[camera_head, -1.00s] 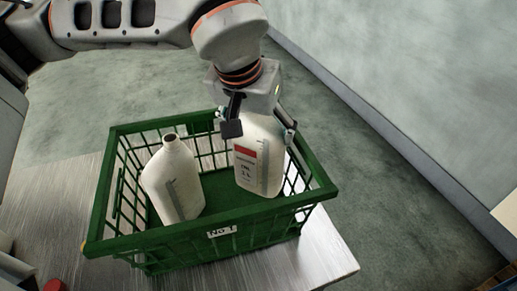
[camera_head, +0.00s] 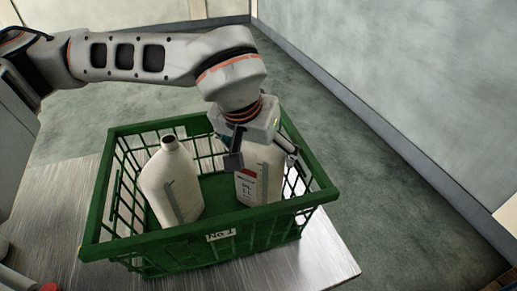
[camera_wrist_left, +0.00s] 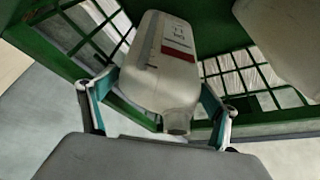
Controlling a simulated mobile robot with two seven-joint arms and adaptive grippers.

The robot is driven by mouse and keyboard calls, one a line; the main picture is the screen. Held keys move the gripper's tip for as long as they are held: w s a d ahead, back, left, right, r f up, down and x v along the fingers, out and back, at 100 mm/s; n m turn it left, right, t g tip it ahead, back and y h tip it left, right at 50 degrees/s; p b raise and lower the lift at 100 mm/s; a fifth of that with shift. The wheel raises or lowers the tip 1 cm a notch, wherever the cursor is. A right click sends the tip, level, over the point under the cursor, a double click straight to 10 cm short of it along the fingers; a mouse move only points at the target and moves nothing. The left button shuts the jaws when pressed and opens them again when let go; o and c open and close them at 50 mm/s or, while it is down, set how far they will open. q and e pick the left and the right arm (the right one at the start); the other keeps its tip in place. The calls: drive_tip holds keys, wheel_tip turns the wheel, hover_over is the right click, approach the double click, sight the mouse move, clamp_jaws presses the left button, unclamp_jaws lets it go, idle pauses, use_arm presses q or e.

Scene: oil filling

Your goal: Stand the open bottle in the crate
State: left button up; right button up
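The green crate (camera_head: 205,235) stands on the metal table in the head view. A white bottle with a red label (camera_head: 262,185) is upright inside its right half. My left gripper (camera_head: 262,158) comes down over this bottle, with its fingers on either side, shut on its upper body. In the left wrist view the same bottle (camera_wrist_left: 160,62) lies between the two fingers, its uncapped-looking neck toward my palm. Whether its base touches the crate floor is hidden. A second white bottle (camera_head: 172,185) with an open dark mouth stands in the crate's left half. My right gripper is not in view.
The metal table (camera_head: 300,262) shows bare surface to the left and front right of the crate. A small red object (camera_head: 48,287) lies at the lower left edge. The crate's walls rise close around the held bottle's right side.

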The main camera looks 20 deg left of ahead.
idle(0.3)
use_arm(q)
drive_tip(key=shift+r, duration=0.25)
drive_tip(key=p+v, duration=0.1)
drive_tip(key=v, duration=1)
drive_tip(key=shift+s+r, duration=0.2)
drive_tip(key=shift+r, duration=0.2)
drive_tip(key=shift+s, duration=0.1)
